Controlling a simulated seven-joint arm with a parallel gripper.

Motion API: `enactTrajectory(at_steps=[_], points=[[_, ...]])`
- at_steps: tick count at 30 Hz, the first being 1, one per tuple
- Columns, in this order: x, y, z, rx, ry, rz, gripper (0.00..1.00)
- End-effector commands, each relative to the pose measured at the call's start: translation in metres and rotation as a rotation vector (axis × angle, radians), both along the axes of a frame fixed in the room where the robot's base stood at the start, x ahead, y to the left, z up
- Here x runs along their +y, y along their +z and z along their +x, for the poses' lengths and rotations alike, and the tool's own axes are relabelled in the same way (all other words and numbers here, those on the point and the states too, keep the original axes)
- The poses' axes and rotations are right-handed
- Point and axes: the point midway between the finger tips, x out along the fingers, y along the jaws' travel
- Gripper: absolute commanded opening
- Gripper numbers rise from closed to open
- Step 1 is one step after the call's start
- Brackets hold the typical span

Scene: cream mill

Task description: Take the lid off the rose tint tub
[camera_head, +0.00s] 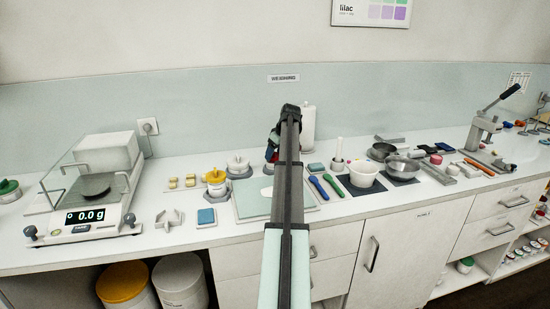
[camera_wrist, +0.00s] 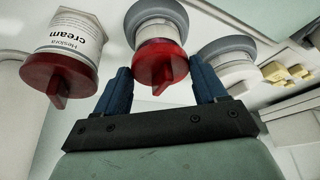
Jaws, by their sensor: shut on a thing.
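In the wrist view, a tub with a red lid (camera_wrist: 160,64) sits in a grey ring holder (camera_wrist: 155,14). I take it as the rose tint tub (camera_wrist: 154,32), though no label on it can be read. My gripper (camera_wrist: 160,72) has its two blue fingers on either side of this lid and is shut on it. The lid appears to be against the tub; I cannot tell if there is a gap. In the head view my arm hides most of the gripper (camera_head: 272,146) and the tub.
A cream tub (camera_wrist: 72,42) with a red lid is close on the left in the wrist view. A white tub (camera_wrist: 233,72) in a grey ring is close on the right. In the head view, a yellow-lidded tub (camera_head: 215,178) and a scale (camera_head: 90,200) stand left; bowls (camera_head: 363,172) stand right.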

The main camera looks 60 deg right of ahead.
Motion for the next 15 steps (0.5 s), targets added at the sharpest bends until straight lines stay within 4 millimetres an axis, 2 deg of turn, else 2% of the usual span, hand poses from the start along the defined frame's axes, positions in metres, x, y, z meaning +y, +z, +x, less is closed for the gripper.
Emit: enactTrajectory(at_steps=[1, 7, 15], points=[[-0.001, 0.011, 0.001, -0.001, 0.000, -0.002, 0.43], [-0.001, 0.046, 0.001, -0.001, 0.001, -0.001, 0.43], [0.000, 0.074, 0.000, 0.000, 0.001, 0.000, 0.43]])
